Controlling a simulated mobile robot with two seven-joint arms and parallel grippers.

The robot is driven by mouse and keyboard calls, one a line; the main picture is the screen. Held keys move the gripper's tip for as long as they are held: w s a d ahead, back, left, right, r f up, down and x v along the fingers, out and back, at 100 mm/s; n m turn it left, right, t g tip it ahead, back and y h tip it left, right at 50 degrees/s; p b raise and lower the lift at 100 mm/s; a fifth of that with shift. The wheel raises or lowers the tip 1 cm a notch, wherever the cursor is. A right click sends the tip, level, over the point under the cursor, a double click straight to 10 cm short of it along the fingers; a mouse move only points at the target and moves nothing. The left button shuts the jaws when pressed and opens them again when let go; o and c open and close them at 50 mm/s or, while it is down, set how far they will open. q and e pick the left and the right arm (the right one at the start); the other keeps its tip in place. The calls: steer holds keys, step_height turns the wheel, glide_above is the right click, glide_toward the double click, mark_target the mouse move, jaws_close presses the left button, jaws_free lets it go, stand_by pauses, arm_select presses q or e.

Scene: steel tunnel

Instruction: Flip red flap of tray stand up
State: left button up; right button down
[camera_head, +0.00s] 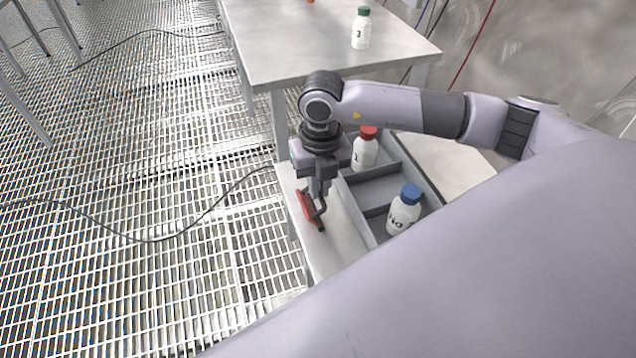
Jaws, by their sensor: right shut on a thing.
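The tray stand (321,254) is a low, pale stand in the middle, carrying a grey compartment tray (372,194). The red flap (308,210) is at the stand's left side, beside the tray. My right gripper (318,207) points down at the flap and is shut on it; the fingers partly hide it. I cannot tell the flap's exact angle. My left gripper is not in the head view.
A red-capped bottle (364,150) and a blue-capped bottle (404,210) stand in the tray. A green-capped bottle (361,29) stands on the metal table (300,45) behind. Black cables (150,240) lie on the open grating floor (130,180) at left.

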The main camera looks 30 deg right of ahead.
steer(key=y+b, duration=0.1)
steer(key=d+f+y+b, duration=0.1)
steer(key=d+y+b, duration=0.1)
steer(key=b, duration=0.1)
steer(key=shift+s+d+f+t, duration=0.15)
steer(key=shift+s+f+t, duration=0.1)
steer(key=shift+s+t, duration=0.15)
steer(key=shift+d+f+y+b, duration=0.1)
steer(key=shift+d+y+b, duration=0.25)
steer(key=shift+y+b, duration=0.35)
steer(key=shift+y, duration=0.3)
steer(key=shift+r+t, duration=0.2)
steer(key=shift+t, duration=0.1)
steer(key=c, duration=1.2)
jaws_free()
steer(key=shift+f, duration=0.1)
